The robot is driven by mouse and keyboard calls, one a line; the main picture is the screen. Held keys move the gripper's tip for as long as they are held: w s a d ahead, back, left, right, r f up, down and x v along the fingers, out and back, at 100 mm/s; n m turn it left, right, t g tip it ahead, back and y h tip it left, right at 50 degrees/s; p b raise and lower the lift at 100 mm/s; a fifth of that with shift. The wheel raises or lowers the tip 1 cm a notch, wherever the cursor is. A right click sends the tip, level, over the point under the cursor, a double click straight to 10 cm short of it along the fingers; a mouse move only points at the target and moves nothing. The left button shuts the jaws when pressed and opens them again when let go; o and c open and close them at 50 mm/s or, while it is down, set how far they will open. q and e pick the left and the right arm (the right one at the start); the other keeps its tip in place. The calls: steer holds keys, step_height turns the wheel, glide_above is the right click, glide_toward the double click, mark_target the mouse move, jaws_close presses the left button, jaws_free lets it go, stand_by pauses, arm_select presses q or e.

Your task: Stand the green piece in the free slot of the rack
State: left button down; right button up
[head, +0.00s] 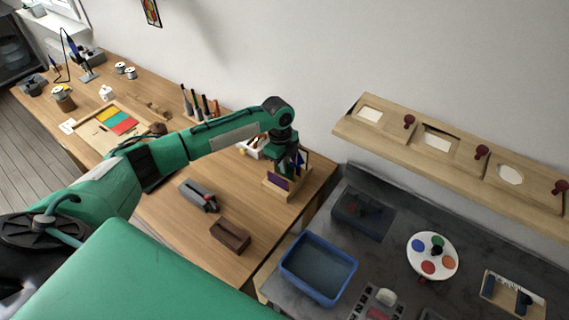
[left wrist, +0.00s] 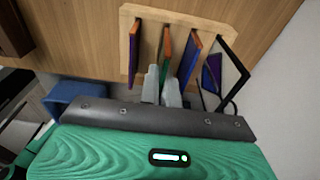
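The wooden rack (head: 272,194) stands near the right end of the wooden bench; the left wrist view also shows it (left wrist: 152,14). Several thin pieces stand in it: a purple one (left wrist: 133,52), a blue one (left wrist: 189,58) and a dark one (left wrist: 229,62) at the right. The green piece (left wrist: 165,62), with an orange edge, is between the purple and blue pieces. My left gripper (left wrist: 161,92) is over the rack, its fingers close on both sides of the green piece's near end. I cannot tell how deep the piece sits. My right gripper is not in view.
A grey tool (head: 199,195) and a brown block (head: 230,236) lie on the bench left of the rack. Upright tools (head: 201,104) stand behind. A blue bin (head: 318,268) is on the dark counter to the right. A wooden shelf (head: 450,160) hangs on the wall.

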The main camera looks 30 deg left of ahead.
mark_target(285, 177)
arm_select(q)
steer(key=shift+f, duration=0.5)
steer(key=shift+p, duration=0.35)
stand_by(0.4)
steer(key=shift+f+b, duration=0.5)
steer(key=shift+f, duration=0.65)
stand_by(0.4)
steer(key=shift+p, duration=0.3)
stand_by(0.3)
stand_by(0.4)
steer(key=c, duration=1.1)
jaws_free()
steer(key=shift+r+p, duration=3.3)
steer(key=shift+r, duration=0.25)
